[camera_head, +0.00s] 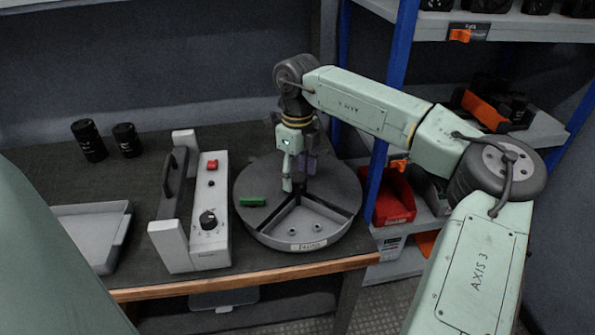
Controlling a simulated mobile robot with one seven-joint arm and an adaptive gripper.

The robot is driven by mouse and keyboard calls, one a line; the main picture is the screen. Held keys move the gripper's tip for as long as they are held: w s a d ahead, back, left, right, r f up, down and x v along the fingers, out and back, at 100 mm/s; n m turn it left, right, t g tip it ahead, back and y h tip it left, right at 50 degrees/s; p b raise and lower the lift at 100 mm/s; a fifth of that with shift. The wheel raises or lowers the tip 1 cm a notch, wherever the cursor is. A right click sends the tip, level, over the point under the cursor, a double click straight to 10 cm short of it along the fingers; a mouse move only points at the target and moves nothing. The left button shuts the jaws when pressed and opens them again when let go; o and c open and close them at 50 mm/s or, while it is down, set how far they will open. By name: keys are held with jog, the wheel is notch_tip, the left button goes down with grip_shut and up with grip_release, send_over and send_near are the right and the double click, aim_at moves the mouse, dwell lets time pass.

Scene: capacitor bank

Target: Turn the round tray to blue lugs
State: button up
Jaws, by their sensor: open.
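The round grey tray (265,181) stands at the right end of the dark bench top. Dark dividers split it, and an open front compartment holds small round lugs (291,231) that look grey. A label sits on its front rim. I cannot tell whether a finger touches the tray. A purplish piece (308,163) shows behind the gripper, partly hidden. No blue lugs can be made out.
A grey control box (210,215) with a red button, black knob and black handle stands just left of the tray. Two black capacitors (89,140) and a shallow grey tray (95,262) are farther left. Blue-post shelving with a red bin (393,200) is at right.

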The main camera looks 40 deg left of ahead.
jog(key=shift+c, duration=0.3)
grip_shut()
dwell(0.3)
